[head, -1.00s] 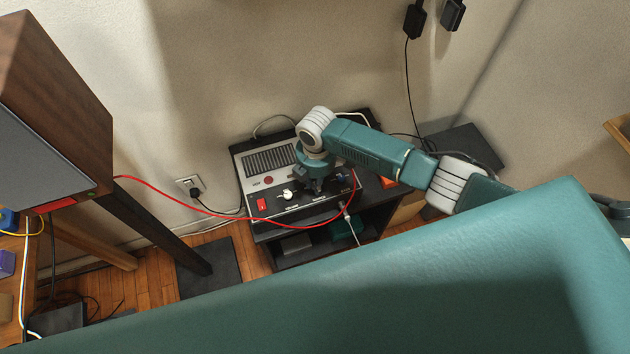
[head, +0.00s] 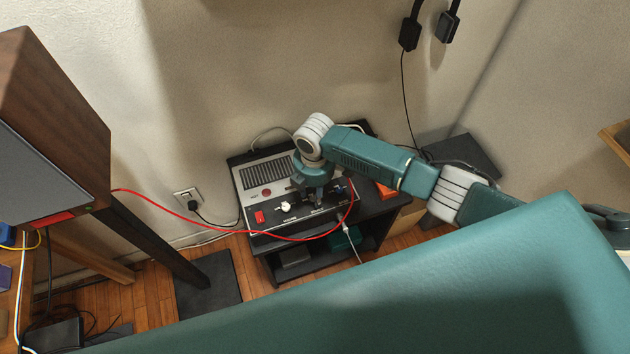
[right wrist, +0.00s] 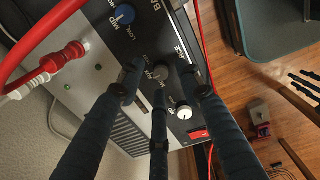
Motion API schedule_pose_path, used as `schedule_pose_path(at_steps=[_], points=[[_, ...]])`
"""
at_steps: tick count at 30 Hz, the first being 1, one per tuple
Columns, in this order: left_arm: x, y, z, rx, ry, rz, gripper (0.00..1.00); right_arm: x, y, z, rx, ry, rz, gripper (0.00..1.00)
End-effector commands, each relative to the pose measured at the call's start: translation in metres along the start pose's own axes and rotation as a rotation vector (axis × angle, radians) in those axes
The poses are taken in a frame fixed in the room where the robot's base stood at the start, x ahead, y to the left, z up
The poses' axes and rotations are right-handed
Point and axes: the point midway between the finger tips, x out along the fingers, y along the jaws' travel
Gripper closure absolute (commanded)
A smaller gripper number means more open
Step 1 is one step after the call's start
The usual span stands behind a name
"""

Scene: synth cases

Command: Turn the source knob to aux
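The amplifier (head: 241,182) is a grey and black unit with a row of knobs on its black panel. In the right wrist view a dark grey knob (right wrist: 160,73) sits between a blue knob (right wrist: 123,14) and a white knob (right wrist: 184,112). I take it as the source knob; its lettering is partly covered and its pointer is unclear. My right gripper (right wrist: 162,82) has its dark fingers spread around this knob, with gaps visible beside it. In the head view the right gripper (head: 318,196) is over the panel and hides the knob. My left gripper is not in view.
A red cable (head: 160,204) runs to the amplifier, with red and white plugs (right wrist: 62,58) near the fingers. A red switch (head: 259,216) is on the panel. The amplifier stands on a black shelf (head: 374,207). A wooden speaker (head: 60,110) stands at left.

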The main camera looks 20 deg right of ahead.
Motion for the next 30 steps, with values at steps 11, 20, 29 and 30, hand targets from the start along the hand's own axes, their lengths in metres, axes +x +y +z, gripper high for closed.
schedule_pose_path(at_steps=[11, 20, 29, 30], points=[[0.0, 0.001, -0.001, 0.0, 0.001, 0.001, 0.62, -0.079, 0.002, 0.003, 0.001, -0.002, 0.006, 0.65], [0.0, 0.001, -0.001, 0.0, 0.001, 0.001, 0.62, -0.103, 0.001, 0.003, 0.003, -0.003, 0.002, 0.65], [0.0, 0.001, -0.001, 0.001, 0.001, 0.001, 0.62, -0.103, 0.001, 0.003, 0.003, -0.003, 0.002, 0.65], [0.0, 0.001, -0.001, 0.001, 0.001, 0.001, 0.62, -0.103, 0.001, 0.003, 0.003, -0.003, 0.002, 0.65]])
